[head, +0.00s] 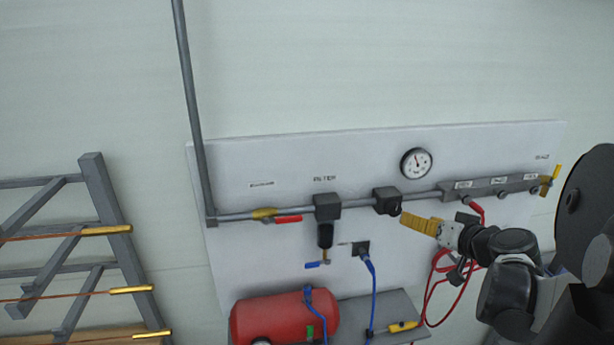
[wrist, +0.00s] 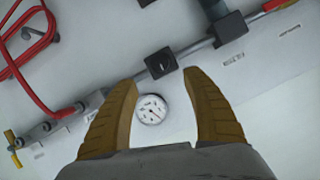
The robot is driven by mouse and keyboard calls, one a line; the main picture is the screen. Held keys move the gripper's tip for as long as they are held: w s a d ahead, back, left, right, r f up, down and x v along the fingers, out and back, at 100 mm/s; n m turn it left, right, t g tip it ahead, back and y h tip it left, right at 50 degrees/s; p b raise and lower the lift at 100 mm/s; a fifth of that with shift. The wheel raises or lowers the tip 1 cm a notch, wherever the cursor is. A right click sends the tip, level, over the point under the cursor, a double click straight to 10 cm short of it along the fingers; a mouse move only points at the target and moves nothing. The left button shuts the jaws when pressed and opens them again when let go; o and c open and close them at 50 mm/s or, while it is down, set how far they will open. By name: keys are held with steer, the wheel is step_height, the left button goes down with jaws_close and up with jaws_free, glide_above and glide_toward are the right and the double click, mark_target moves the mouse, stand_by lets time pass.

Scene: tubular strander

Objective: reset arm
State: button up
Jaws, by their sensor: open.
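My gripper (head: 405,221) is at the right in the head view, in front of the wall panel, its yellow fingers pointing left near the black regulator block (head: 387,200). In the wrist view my gripper (wrist: 162,90) has its two ribbed yellow fingers spread wide with nothing between them. Behind the gap the wrist view shows the round gauge (wrist: 151,109) and the black block (wrist: 161,63). Whether the fingertips touch anything on the panel cannot be told from the head view.
The panel (head: 270,165) carries a pipe, a filter (head: 327,206), a red-handled valve (head: 287,219), and a manifold (head: 490,188). A red tank (head: 285,318) sits below. A red hose (head: 430,290) hangs beside my arm. A grey rack (head: 100,200) stands left. The wall above is clear.

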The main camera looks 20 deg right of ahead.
steer(key=a+f+n+g+y+b, duration=0.2)
steer(key=a+f+b, duration=0.35)
steer(key=a, duration=0.45)
steer(key=a+f+n+g+y+b, duration=0.1)
steer(key=a+f+g+b, duration=0.1)
steer(key=a+f+b, duration=0.6)
steer(key=s+a+f+n+g+b, duration=0.2)
steer(key=s+a+f+b, duration=0.5)
steer(key=a, duration=0.7)
step_height(320, 180, down, 4)
steer(key=shift+s+a+r+n+h, duration=0.1)
steer(key=shift+s+a+n+h, duration=0.25)
steer(key=shift+s, duration=0.6)
